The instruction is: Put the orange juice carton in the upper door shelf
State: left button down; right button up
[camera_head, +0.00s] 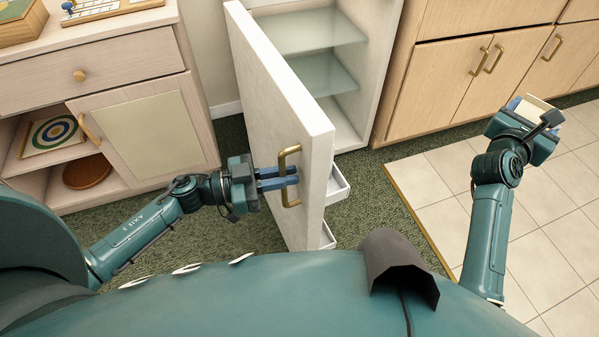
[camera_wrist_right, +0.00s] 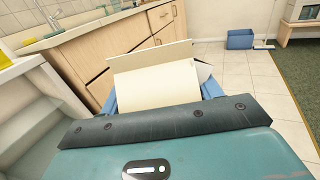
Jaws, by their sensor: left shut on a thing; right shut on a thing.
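The white fridge door (camera_head: 275,120) stands partly open. My left gripper (camera_head: 285,178) is shut on the brass door handle (camera_head: 289,152). On the door's inner side, the edges of an upper white shelf (camera_head: 338,184) and a lower one (camera_head: 328,237) show; their insides are mostly hidden by the door. My right gripper (camera_head: 530,116) is shut on a cream-coloured box, the carton (camera_head: 537,104), off to the right above the tiled floor. In the right wrist view the carton (camera_wrist_right: 158,90) shows plain pale faces between blue fingers; no label is visible.
The fridge (camera_head: 315,50) has glass shelves that look empty. Wooden cabinets (camera_head: 480,60) stand right of it. A dresser (camera_head: 110,100) is at left. A blue bin (camera_wrist_right: 240,39) stands on the floor.

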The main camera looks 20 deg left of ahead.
pick_arm(q)
jog(key=s+a+m+g+b, duration=0.1)
jog(key=s+a, duration=0.2)
jog(key=a, duration=0.6)
jog(key=s+a+m+g+h+b, duration=0.1)
jog(key=s+a+g, duration=0.1)
jog(key=a, duration=0.7)
jog(key=shift+s+m+g, duration=0.3)
jog(key=shift+s, duration=0.25)
jog(key=c, duration=1.9)
grip_release()
jog(key=o, duration=0.4)
jog(key=shift+s+a, duration=0.1)
jog(key=shift+c, duration=0.2)
jog(key=b+v, duration=0.1)
jog(key=v, duration=1.1)
jog(key=shift+f, duration=0.1)
